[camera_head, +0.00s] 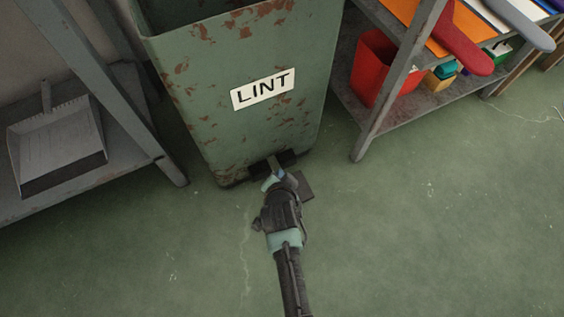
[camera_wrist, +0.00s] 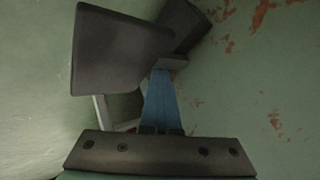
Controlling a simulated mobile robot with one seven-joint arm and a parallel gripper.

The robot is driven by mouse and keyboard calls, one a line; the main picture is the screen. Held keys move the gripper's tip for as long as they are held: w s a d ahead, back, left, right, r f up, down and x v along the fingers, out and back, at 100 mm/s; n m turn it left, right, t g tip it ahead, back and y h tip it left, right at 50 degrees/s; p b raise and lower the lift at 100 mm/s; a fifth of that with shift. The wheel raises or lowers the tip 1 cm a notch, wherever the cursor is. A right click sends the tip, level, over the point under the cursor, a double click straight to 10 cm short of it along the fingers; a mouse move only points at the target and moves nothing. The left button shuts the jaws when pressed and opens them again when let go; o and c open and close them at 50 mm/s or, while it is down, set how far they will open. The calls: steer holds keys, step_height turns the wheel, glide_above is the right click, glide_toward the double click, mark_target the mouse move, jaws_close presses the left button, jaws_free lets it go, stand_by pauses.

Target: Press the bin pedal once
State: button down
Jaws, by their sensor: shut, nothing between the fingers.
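The green, rust-flecked bin (camera_head: 215,95) with a LINT label (camera_head: 263,90) stands upright at the upper middle of the head view. Its side with rust patches fills the right of the wrist view (camera_wrist: 255,75). A flat dark pedal plate (camera_head: 305,187) sticks out low at its front, and it shows large in the wrist view (camera_wrist: 118,52). A second dark piece (camera_wrist: 186,24) lies beside it against the bin. My gripper (camera_head: 270,180) is low at the bin's foot, its blue fingers (camera_wrist: 160,103) shut and empty, tips beside the pedal parts. I cannot tell whether they touch.
A grey shelf with a dustpan (camera_head: 60,145) stands left of the bin. On the right, a metal rack (camera_head: 385,110) holds a red bin (camera_head: 372,70) and coloured boards. The green floor (camera_head: 420,230) in front is clear.

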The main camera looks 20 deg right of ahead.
steer(key=shift+s+r+p, duration=0.5)
steer(key=shift+p, duration=0.25)
steer(key=shift+w+r, duration=0.15)
steer(key=shift+r, duration=0.05)
steer(key=shift+w, duration=0.1)
steer(key=shift+r, duration=0.25)
steer(key=r+p, duration=0.4)
steer(key=p, duration=0.1)
steer(key=shift+w+r, duration=0.25)
steer(key=shift+r, duration=0.15)
steer(key=shift+f, duration=0.1)
